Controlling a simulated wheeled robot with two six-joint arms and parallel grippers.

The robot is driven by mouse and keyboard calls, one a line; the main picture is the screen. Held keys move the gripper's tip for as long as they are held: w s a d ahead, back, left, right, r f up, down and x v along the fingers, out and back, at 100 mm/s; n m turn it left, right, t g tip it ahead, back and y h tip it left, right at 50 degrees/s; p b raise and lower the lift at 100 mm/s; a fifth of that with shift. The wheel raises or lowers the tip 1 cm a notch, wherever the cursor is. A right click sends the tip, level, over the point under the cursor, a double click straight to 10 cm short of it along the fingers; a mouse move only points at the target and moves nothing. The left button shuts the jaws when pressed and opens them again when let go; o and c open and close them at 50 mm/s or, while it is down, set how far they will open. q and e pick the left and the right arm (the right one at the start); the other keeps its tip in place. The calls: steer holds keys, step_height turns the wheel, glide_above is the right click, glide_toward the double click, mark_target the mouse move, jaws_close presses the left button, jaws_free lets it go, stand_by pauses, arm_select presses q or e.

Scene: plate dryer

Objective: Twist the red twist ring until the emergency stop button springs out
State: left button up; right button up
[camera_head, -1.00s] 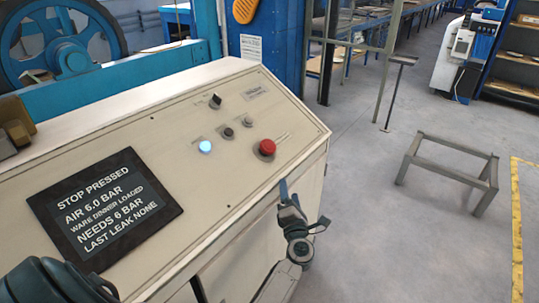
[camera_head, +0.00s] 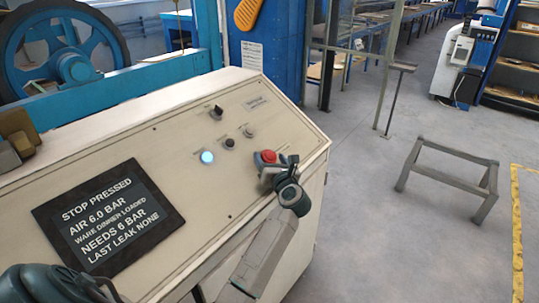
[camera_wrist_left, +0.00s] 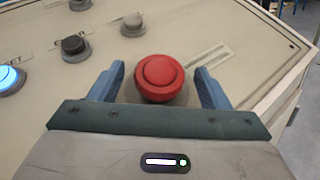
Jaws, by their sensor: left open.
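The red emergency stop button with its red twist ring (camera_head: 268,156) sits at the right end of the sloped cream control panel. It also shows in the left wrist view (camera_wrist_left: 160,76), as a round red cap inside a wider red ring. My left gripper (camera_head: 278,170) is open at the button. In the left wrist view its two blue fingers stand on either side of the ring, with a visible gap on each side. The dark display (camera_head: 108,217) reads "STOP PRESSED". My right gripper is not in view.
A lit blue-white button (camera_head: 207,157), a dark button (camera_head: 229,143) and a black selector knob (camera_head: 216,111) sit left of the red button. A small grey knob (camera_head: 248,132) is close by. A metal stand (camera_head: 448,180) is on the open floor at the right.

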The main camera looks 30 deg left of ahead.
arm_select(q)
steer(key=shift+w+a, duration=0.4)
steer(key=shift+a, duration=0.2)
steer(key=c, duration=1)
steer(key=shift+r+h+p, duration=0.15)
steer(key=shift+h+p, duration=0.15)
steer(key=shift+p, duration=0.35)
steer(key=m+t+h+p, duration=0.1)
steer(key=m+p, duration=0.1)
steer(key=p, duration=0.2)
steer(key=m+t+h+p, duration=0.1)
steer(key=m+h+p, duration=0.1)
steer(key=p, duration=0.2)
steer(key=shift+s+r+p, duration=0.1)
steer(key=shift+r+p, duration=0.25)
steer(key=m+h+p, duration=0.2)
steer(key=p, duration=0.3)
steer(key=m+t+h+p, duration=0.1)
steer(key=m+h+p, duration=0.1)
steer(key=p, duration=0.4)
steer(key=shift+f+h, duration=0.2)
steer(key=shift+h, duration=0.1)
steer(key=shift+f+m+h+p, duration=0.3)
steer(key=shift+m+p, duration=0.1)
steer(key=shift+p, duration=0.55)
steer(key=o, duration=1)
